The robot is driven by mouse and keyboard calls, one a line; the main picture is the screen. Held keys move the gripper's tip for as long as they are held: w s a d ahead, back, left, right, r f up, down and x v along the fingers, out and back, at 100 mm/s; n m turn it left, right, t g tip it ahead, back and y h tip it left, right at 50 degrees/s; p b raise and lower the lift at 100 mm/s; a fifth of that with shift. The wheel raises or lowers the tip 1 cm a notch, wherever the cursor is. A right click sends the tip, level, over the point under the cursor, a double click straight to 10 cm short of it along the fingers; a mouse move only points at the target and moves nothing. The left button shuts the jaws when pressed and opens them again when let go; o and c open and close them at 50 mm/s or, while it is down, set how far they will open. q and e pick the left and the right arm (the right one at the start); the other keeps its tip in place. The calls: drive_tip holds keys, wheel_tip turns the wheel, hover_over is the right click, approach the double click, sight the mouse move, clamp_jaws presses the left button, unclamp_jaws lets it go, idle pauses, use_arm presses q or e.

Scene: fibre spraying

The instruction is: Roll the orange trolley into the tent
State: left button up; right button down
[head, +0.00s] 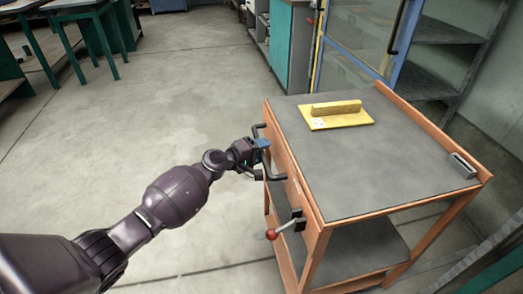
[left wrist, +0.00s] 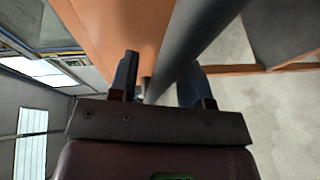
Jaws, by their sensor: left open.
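The orange trolley (head: 313,236) stands at the right of the head view, with grey top and lower shelf. A dark bar handle (head: 277,177) sticks out from its left side. My left gripper (head: 263,149) is at this handle, with the arm reaching in from the lower left. In the left wrist view, its two fingers (left wrist: 160,80) are apart, and the dark handle (left wrist: 196,38) runs between them, beside the orange panel (left wrist: 120,25). I cannot tell whether a finger touches the bar. My right gripper is out of view. I see no tent that I can identify.
A yellow float-like block (head: 336,115) lies on the trolley top. A teal cabinet (head: 289,50) and a blue-framed glass door (head: 362,45) stand behind. The concrete floor (head: 170,85) left of the trolley is clear.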

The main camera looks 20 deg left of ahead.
use_arm(q)
clamp_jaws()
